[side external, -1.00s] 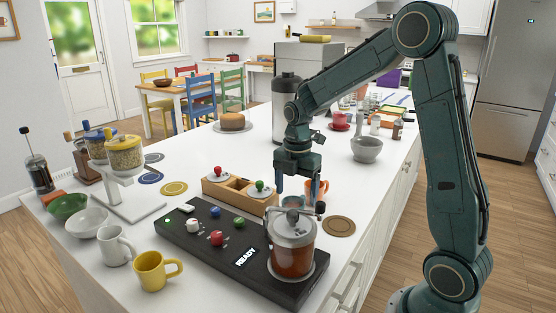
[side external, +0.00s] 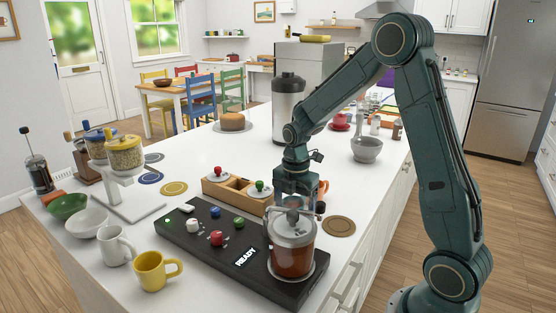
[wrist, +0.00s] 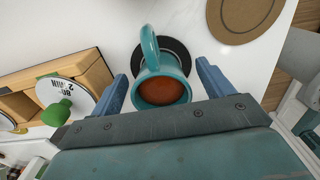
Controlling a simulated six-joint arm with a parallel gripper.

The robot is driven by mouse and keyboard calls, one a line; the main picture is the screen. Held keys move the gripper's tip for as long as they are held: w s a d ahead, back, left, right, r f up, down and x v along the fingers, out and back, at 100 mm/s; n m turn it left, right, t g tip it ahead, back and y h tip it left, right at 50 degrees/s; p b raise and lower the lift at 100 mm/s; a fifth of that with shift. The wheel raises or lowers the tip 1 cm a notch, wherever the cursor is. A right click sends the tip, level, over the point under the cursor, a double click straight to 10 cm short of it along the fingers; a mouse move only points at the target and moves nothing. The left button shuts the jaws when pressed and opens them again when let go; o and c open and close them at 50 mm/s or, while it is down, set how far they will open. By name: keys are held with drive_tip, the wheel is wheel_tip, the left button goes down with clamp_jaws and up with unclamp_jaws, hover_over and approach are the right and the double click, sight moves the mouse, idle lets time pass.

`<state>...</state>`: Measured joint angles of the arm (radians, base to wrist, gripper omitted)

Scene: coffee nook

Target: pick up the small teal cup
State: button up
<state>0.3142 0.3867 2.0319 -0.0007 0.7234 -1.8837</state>
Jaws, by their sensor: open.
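The small teal cup (wrist: 160,72) holds brown liquid and stands on a dark round coaster (wrist: 181,50) in the wrist view. Its handle points to the top of that view. My gripper (wrist: 162,78) is open, with one finger on each side of the cup and a visible gap to each. In the side external view my gripper (side external: 296,197) is low behind the glass jar, and I cannot make out the teal cup there.
The glass jar (side external: 293,256) with a metal lid stands on the black panel (side external: 205,243), in front of my gripper. A wooden box (side external: 222,189) with knobs is at left. An orange cup (side external: 322,188) is just behind my gripper. A brown coaster (side external: 339,226) lies bare at right.

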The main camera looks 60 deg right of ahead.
drive_tip(key=c, duration=1.3)
drive_tip(key=shift+r, duration=0.15)
wheel_tip(320, 180, up, 20)
drive_tip(key=shift+f, duration=0.1)
